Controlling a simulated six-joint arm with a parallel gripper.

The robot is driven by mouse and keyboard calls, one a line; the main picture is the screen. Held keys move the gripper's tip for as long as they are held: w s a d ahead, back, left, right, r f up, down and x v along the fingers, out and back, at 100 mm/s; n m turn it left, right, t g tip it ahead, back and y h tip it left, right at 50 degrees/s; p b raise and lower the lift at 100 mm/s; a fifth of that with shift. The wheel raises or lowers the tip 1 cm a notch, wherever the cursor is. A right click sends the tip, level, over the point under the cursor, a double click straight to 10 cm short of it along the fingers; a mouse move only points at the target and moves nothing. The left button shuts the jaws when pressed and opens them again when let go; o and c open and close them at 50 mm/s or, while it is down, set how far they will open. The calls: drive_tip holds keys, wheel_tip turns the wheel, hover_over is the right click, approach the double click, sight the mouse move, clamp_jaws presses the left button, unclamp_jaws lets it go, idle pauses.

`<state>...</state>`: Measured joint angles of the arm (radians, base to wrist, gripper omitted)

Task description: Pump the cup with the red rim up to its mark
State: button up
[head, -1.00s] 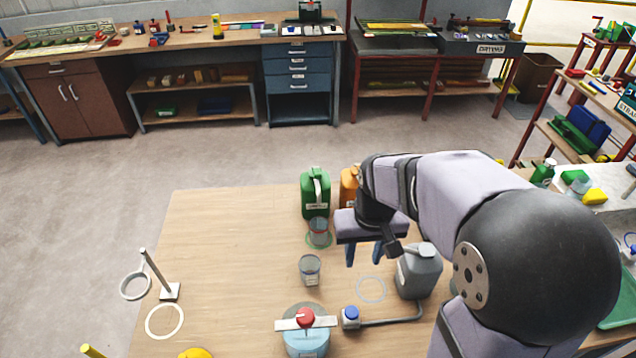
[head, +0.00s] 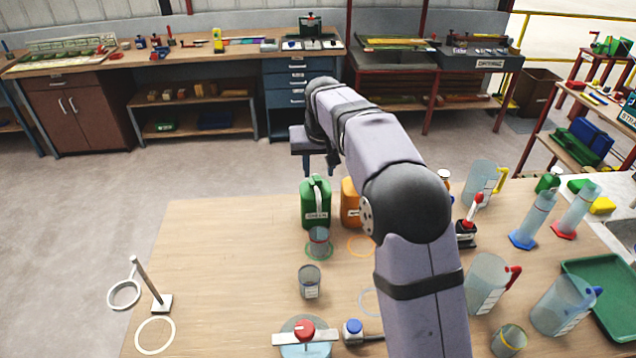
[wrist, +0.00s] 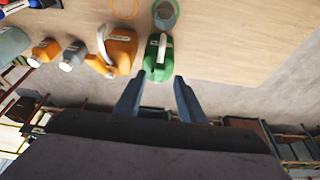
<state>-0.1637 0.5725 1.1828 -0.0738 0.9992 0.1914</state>
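A clear cup (head: 319,241) with a rim that looks reddish stands inside a green ring in front of the green canister (head: 315,203). The cup also shows at the top of the wrist view (wrist: 165,12). Its mark and fill level are too small to tell. A second clear cup (head: 309,282) with a dark rim stands nearer. My gripper (head: 318,172) is up behind the green canister, open and empty. In the wrist view my gripper (wrist: 160,77) has its fingers wide apart, with the green canister beyond them, apart from both.
An orange canister (head: 350,202) stands right of the green one. A pot with a red knob (head: 305,330) and a blue-capped fitting (head: 353,328) are at the front. Jugs (head: 487,282), cylinders and a green tray (head: 610,290) crowd the right. The table's left middle is clear.

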sight(318, 180)
drive_tip(key=shift+f, duration=0.1)
drive_tip(key=shift+p+x, duration=1.55)
drive_tip(key=shift+x, duration=1.95)
drive_tip(key=shift+c, duration=0.2)
drive_tip(key=shift+f, duration=0.1)
clamp_jaws()
